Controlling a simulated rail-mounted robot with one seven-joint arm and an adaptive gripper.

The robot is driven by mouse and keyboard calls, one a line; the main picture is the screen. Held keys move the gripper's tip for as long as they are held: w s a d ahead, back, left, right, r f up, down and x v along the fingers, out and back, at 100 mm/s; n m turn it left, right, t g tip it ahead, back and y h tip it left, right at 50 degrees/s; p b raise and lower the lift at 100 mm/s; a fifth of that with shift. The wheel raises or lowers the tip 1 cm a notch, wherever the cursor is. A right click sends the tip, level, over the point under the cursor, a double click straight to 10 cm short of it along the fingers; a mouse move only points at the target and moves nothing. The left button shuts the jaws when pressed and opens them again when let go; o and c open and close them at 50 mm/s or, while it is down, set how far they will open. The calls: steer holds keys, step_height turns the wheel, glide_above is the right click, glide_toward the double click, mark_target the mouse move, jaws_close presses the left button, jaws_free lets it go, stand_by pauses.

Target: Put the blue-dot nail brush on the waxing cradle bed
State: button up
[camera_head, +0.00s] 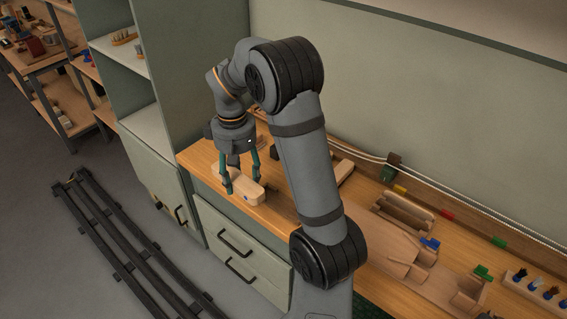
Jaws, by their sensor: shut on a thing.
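The nail brush (245,193) is a pale wooden block with a small blue dot on its near side. It is at the left end of the wooden workbench, close to the front edge. My gripper (241,182) points down over it and is shut on it, with one teal finger on each side. I cannot tell whether the brush touches the bench or is just above it. A wooden cradle-like fixture (404,249) with sloped parts and a blue piece lies on the right of the bench; I cannot tell for sure which part is the waxing cradle bed.
A long wooden trough (403,211) lies behind the fixture. A rack of small coloured-top bottles (534,289) is at the far right. Another wooden piece (343,168) lies partly behind my arm. A tall cabinet (205,70) borders the bench's left end.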

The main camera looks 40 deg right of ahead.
steer(key=d+f+p, duration=0.1)
steer(key=d+f, duration=0.2)
steer(key=d, duration=0.5)
steer(key=d+f, duration=0.2)
steer(key=d, duration=0.5)
steer(key=shift+n, duration=0.3)
step_height(320, 180, down, 11)
steer(key=b, duration=0.9)
steer(key=shift+f, duration=0.1)
steer(key=shift+s, duration=0.15)
steer(key=shift+f+b, duration=0.45)
steer(key=shift+f, duration=0.1)
steer(key=o, duration=1.4)
steer(key=shift+r, duration=0.1)
